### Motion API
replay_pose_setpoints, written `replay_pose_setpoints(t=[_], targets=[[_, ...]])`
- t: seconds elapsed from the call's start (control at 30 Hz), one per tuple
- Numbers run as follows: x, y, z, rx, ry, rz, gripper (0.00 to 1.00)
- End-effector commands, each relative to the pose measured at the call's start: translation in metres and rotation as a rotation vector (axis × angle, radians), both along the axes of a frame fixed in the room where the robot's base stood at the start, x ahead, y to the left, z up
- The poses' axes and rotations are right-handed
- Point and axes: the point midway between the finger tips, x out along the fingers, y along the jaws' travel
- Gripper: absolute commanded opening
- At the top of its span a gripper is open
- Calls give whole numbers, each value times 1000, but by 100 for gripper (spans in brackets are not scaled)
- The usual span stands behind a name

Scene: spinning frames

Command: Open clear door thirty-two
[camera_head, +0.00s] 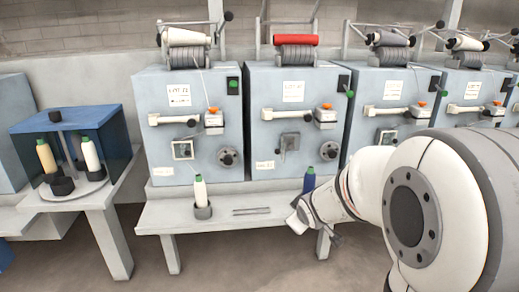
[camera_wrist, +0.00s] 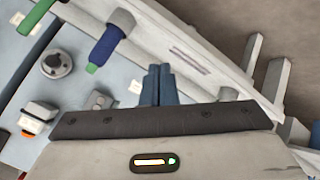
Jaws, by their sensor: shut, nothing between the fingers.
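Blue-grey spinning frames stand in a row in the head view. The left frame (camera_head: 160,100) has a small square door (camera_head: 182,150) with a pale rim, which looks shut. The second frame (camera_head: 262,105) has a small grey square plate or door (camera_head: 289,142). The third frame (camera_head: 365,90) has another square door, partly behind my arm. Labels on the frames are too small to read surely, so I cannot tell which door is thirty-two. My gripper (camera_head: 298,222) is shut and empty near the bench front, apart from the doors; its fingers (camera_wrist: 158,85) show in the wrist view.
A white bobbin with a green top (camera_head: 201,192) and a blue bobbin (camera_head: 309,180) stand on the bench (camera_head: 235,217) before the frames. A blue-topped turntable stand (camera_head: 70,118) with bobbins is at the left. Handles and knobs stick out from the frame fronts.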

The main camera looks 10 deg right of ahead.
Motion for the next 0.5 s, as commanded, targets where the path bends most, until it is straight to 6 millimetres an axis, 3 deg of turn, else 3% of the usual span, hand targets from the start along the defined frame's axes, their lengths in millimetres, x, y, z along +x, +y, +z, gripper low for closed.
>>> replay_pose_setpoints(t=[0.03,0.1,0.2,0.33,0.5], targets=[[26,-4,9,-53,-76,71,0],[59,-3,20,-130,-198,185,0],[97,3,34,-235,-372,346,0],[128,13,49,-347,-588,519,0],[142,24,61,-438,-804,655,0]])
